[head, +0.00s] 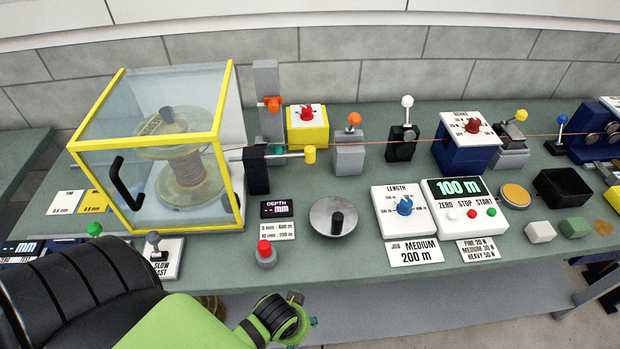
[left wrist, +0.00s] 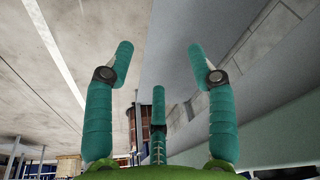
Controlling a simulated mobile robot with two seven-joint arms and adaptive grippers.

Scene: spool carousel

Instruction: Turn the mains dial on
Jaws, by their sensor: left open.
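A red rotary dial (head: 306,114) sits on a white plate on top of a yellow box (head: 308,136), at the back of the bench right of the guard. It looks like the mains dial; its markings are too small to read. My right gripper is not in view.
A yellow-framed clear guard (head: 152,226) with a black handle (head: 126,184) encloses a spool (head: 180,150). A red button (head: 265,250) and crank disc (head: 334,217) stand between my arm and the yellow box. A blue box (head: 464,155) carries another red dial. A wire crosses the back.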

